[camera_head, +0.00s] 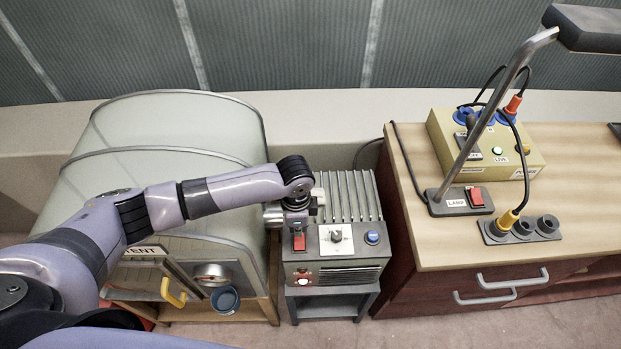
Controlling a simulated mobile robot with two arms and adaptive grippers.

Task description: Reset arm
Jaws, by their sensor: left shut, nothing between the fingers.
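My left arm reaches in from the left, and its wrist bends down over the left part of a grey finned unit (352,195). My left gripper (297,216) is shut and empty there, just behind a red switch (299,242) on the unit's top; its fingertips are partly hidden by the wrist, and I cannot tell whether they touch the unit. A white dial plate with a dark knob (336,238) and a blue button (372,238) sit right of the red switch. My right gripper is not in view.
A rounded pale-green enclosure (165,125) stands left, with a yellow handle (173,293) and a blue round cup (225,299). At right, a wooden-top cabinet (430,230) bears a lamp (495,110), a yellow socket box (485,150) with cables, and a socket strip (519,230).

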